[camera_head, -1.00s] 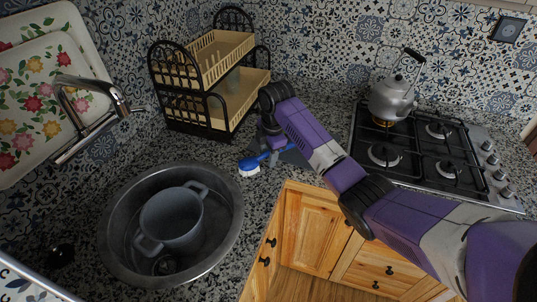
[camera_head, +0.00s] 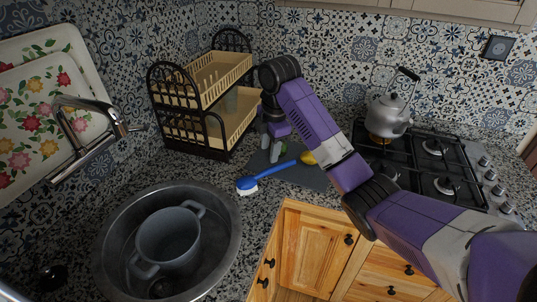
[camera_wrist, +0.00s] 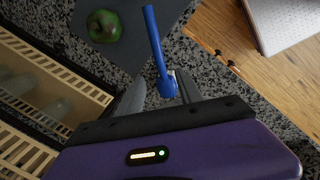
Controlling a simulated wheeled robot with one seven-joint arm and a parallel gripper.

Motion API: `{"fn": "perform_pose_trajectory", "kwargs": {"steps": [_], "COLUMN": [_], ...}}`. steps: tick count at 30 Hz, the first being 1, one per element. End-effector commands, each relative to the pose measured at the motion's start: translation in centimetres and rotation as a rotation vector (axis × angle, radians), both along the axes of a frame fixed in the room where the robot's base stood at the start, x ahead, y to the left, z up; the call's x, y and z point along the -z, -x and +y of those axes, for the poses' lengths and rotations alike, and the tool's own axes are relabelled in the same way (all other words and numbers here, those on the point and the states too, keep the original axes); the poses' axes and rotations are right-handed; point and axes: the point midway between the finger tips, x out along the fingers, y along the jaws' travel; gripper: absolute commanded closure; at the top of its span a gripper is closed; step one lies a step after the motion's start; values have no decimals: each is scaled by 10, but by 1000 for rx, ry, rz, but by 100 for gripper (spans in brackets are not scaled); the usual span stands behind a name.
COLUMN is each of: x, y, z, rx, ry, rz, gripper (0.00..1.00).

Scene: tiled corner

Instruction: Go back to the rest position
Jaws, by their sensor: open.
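My gripper (camera_head: 272,150) is open above the counter, in front of the dish rack; in the wrist view its two fingers (camera_wrist: 158,88) stand apart. A blue brush (camera_head: 265,176) with white bristles lies in the head view with its head on the counter and its handle across a dark grey mat (camera_head: 312,180). In the wrist view the brush (camera_wrist: 155,45) appears between and beyond the fingers, not clearly gripped.
A two-tier rack (camera_head: 190,133) stands left of my gripper. A sink (camera_head: 232,235) holding a grey pot (camera_head: 168,240) is at the front left, under a faucet (camera_head: 92,110). A kettle (camera_head: 388,115) sits on the stove (camera_head: 440,165) at the right. A yellow object (camera_head: 308,158) is by the brush's handle.

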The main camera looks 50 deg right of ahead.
Motion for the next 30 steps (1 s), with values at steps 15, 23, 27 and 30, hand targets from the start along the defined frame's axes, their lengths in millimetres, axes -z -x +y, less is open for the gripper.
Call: {"fn": "perform_pose_trajectory", "kwargs": {"steps": [15, 23, 27, 30], "x": [-2, -3, -18, -44], "y": [0, -5, -40, -70], "z": [0, -1, -9, -17], "rx": [-1, 43, 160, 255], "ry": [-1, -4, 11, 15], "rz": [1, -26, -193, -383], "gripper": [57, 57, 57, 57]}}
